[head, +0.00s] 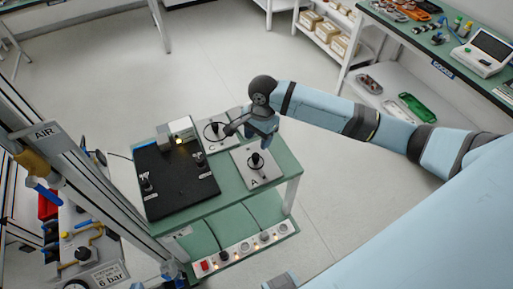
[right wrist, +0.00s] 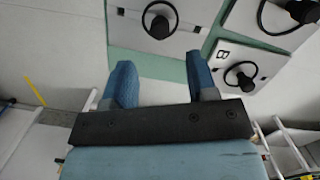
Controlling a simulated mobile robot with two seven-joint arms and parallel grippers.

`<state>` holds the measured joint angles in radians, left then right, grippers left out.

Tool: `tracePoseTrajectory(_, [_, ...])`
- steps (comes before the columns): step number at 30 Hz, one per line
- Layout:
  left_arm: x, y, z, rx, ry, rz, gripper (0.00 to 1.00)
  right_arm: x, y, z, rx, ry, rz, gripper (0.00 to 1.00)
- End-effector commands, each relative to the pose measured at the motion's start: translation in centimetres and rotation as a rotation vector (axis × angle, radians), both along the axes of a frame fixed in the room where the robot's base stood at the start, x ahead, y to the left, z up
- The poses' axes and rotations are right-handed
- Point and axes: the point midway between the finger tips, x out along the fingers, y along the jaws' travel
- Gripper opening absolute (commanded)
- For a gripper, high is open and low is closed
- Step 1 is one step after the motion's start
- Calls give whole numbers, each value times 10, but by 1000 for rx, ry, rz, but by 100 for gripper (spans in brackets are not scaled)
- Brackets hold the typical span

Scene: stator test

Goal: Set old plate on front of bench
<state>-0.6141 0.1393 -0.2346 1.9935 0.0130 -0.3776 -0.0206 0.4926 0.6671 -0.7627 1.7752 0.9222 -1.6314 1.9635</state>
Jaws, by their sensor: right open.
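Light plates with a black ring and knob lie on the green bench (head: 225,197). Plate A (head: 268,178) is at the bench's right side, and plate C (head: 222,146) is further back. In the right wrist view plate A (right wrist: 187,38) is at the top, plate B (right wrist: 227,50) is to its right, and another plate (right wrist: 240,17) is partly cut off at the top right. No label reads "old". My right gripper (head: 261,134) is open and empty above the bench's back right part, apart from the plates; its fingers also show in the wrist view (right wrist: 160,68).
A black board (head: 180,190) with fittings and a small lit box (head: 179,134) covers the bench's left part. Below the front is a strip with buttons (head: 240,250). A metal post and air station (head: 85,235) stand left. Open floor (head: 345,205) lies right of the bench.

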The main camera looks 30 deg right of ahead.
Motion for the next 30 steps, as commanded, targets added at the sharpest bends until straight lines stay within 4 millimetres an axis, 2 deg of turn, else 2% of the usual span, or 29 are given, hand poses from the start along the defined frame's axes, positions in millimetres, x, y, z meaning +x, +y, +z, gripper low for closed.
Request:
tracePoseTrajectory(3, [0, 0, 1, 0, 0, 0, 0, 1, -2, 17, 0, -1, 1, 53])
tracePoseTrajectory(10, [0, 0, 1, 0, 0, 0, 0, 1, -3, 29, 0, -1, 0, 53])
tracePoseTrajectory(25, [0, 0, 2, 0, 0, 0, 0, 0, -1, 27, 5, -3, 8, 53])
tracePoseTrajectory(28, [0, 0, 6, 0, 0, 0, 0, -5, 10, 17, 41, -38, 67, 53])
tracePoseTrajectory(30, [0, 0, 10, 0, 0, 0, 0, -12, 25, 5, 87, -95, 147, 53])
